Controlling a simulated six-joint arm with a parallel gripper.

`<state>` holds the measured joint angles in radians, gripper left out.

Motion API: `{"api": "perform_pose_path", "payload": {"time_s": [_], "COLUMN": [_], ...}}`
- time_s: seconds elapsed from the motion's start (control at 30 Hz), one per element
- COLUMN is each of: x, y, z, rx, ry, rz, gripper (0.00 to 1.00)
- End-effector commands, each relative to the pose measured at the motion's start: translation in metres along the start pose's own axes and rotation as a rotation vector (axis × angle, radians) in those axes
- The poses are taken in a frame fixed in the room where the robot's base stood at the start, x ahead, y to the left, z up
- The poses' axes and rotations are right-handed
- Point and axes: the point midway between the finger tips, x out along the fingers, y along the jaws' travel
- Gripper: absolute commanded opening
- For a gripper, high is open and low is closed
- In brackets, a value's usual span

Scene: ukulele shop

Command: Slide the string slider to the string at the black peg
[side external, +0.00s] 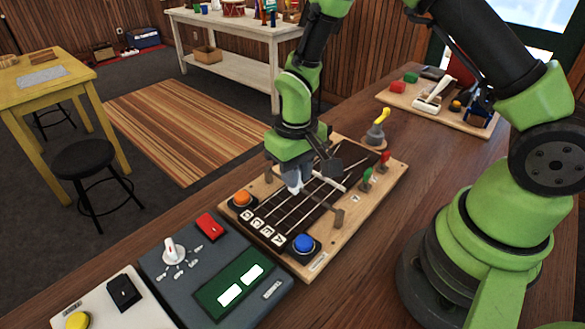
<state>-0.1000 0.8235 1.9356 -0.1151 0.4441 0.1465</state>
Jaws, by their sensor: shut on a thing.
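The string board (318,262) is a light wooden base with a dark panel, several pale strings and the letters G, C, E, A at its near end. My gripper (294,188) points down over the left part of the strings, shut on what appears to be the string slider; the held part is mostly hidden by the fingers. A thin grey-brown piece (338,216) shows to the right of the fingers; I cannot tell if it belongs to the slider. A green peg (367,176) and a red peg (384,158) stand at the right edge. I cannot clearly make out the black peg behind my wrist.
An orange button (242,199) and a blue button (303,243) flank the board's near end. A grey panel (190,285) with a white knob and red switch stands in front. A yellow-handled lever (377,130) is behind. Bare table lies right of the board.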

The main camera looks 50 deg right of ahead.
Motion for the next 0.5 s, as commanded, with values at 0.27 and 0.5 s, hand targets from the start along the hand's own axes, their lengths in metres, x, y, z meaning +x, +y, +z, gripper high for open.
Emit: {"api": "perform_pose_path", "payload": {"time_s": [0.27,0.5], "x": [-0.0006,-0.0024], "y": [-0.0002,-0.0002], "z": [-0.0007,-0.0008], "rx": [0.002,0.001], "ry": [0.002,0.002], "rz": [-0.001,-0.001], "gripper": [0.46,0.46]}}
